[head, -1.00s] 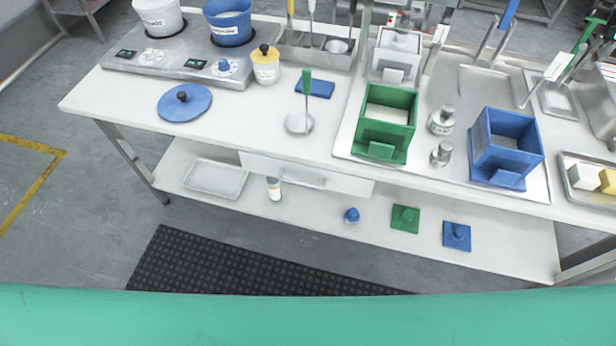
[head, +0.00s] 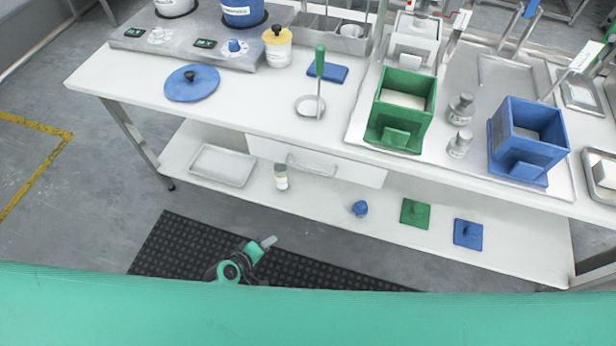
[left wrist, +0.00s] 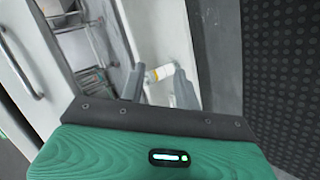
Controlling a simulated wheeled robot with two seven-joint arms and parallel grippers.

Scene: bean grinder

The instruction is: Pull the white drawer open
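The white drawer (head: 350,172) hangs under the front edge of the white table, with a pale bar handle (head: 312,166) across its front. It looks shut. My left gripper (head: 268,242) is low in front of the table, over the black mat, well apart from the drawer. In the left wrist view my left gripper (left wrist: 157,84) has its two fingers apart with nothing held between them. A white front with a curved handle (left wrist: 20,76) shows at the left of that view. My right gripper is not in view.
A small white bottle (head: 281,177) and a tray (head: 222,166) stand on the lower shelf (head: 325,205), with blue and green lids further right. The bottle also shows beyond my fingers in the left wrist view (left wrist: 160,73). Floor before the drawer is clear.

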